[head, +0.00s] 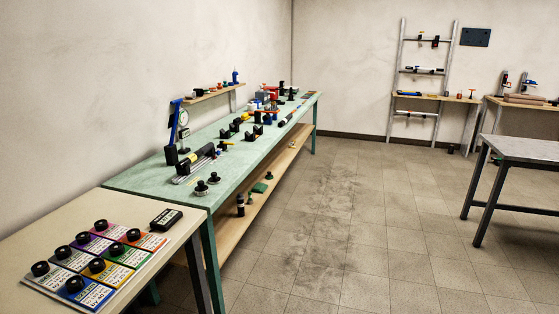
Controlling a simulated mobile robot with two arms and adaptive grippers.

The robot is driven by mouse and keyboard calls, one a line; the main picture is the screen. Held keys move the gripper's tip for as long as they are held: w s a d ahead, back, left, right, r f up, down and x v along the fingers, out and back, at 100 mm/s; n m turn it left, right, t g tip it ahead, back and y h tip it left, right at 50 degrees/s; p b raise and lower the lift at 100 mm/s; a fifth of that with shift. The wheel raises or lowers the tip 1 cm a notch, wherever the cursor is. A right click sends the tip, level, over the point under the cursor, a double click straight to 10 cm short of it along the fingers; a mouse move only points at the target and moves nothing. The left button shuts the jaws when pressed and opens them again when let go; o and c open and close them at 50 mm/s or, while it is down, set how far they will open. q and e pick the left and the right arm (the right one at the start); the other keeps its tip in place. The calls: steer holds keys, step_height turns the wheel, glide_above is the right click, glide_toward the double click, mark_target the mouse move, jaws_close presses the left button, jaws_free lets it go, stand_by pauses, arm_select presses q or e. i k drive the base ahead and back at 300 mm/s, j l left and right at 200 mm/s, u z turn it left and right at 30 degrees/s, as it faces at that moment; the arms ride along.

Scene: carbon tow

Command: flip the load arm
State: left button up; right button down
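Neither of my grippers shows in the head view. On the long green bench along the left wall stands an upright blue device (174,124) with a round white dial (183,119) and a dark block at its foot. In front of it lies a long black and grey device (196,160), set at a slant on the bench. I cannot tell for sure which part is the load arm, or which way it is turned.
The green bench (135,179) carries several small black, red and yellow items farther back. A nearer pale table (60,225) holds coloured cards with black knobs and a black box (166,219). A grey table (530,149) stands right. The tiled floor (365,225) between is clear.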

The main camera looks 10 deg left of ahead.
mark_target(174, 119)
steer(key=i+u, duration=0.15)
steer(key=i, duration=0.35)
steer(key=i+l+u, duration=0.2)
steer(key=i, duration=0.25)
steer(key=i+l+u, duration=0.15)
steer(key=i, duration=0.3)
steer(key=i+l+u, duration=0.2)
steer(key=i, duration=0.3)
